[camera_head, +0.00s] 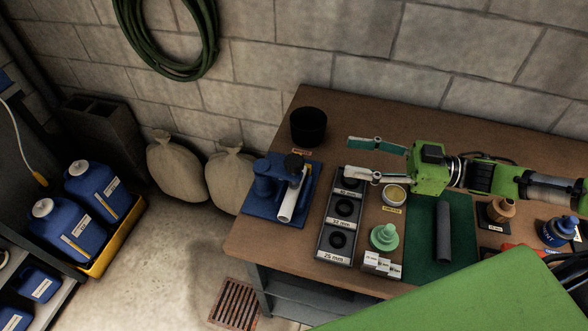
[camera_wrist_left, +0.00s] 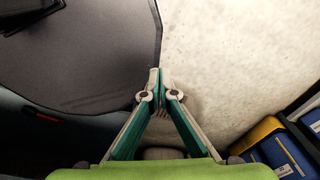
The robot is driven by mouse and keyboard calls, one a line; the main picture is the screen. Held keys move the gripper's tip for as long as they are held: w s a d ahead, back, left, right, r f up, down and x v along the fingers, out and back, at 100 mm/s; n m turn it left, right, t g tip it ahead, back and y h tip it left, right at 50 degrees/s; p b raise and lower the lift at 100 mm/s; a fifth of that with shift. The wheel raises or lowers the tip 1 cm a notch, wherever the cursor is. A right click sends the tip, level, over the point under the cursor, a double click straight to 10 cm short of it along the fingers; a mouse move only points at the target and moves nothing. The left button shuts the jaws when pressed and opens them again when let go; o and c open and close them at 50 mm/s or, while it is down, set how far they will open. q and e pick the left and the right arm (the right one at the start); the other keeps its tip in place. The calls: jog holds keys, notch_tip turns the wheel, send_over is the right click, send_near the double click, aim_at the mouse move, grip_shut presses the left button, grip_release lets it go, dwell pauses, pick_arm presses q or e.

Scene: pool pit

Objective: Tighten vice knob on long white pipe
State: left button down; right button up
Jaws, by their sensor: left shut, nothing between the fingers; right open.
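A blue vice (camera_head: 263,182) stands on a blue base near the left end of the workbench. My left gripper (camera_wrist_left: 160,78) shows only in the left wrist view. It is shut with nothing between its fingertips, above the pale floor.
The brown workbench (camera_head: 262,238) also bears a black cup (camera_head: 308,126), a tray with black rings (camera_head: 321,246), a green fitting (camera_head: 384,237) and a dark grey pipe (camera_head: 443,232) on a green mat. Blue jugs (camera_head: 98,188) stand in a yellow tray at left.

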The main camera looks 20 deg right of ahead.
aim_at(294, 160)
notch_tip(294, 160, down, 5)
jog(key=b, duration=0.4)
jog(key=p+x, duration=0.3)
jog(key=x, duration=1)
jog(key=shift+w+f, duration=0.1)
jog(key=shift+w, duration=0.1)
pick_arm(q)
jog(key=shift+w+d+f, duration=0.15)
jog(key=shift+w+f, duration=0.15)
jog(key=shift+f, duration=0.2)
jog(key=shift+w+d+f, duration=0.15)
jog(key=shift+w+f, duration=0.15)
jog(key=shift+f, duration=0.2)
pick_arm(e)
jog(key=shift+w+a, duration=0.15)
jog(key=shift+a, duration=0.15)
jog(key=c, duration=1.1)
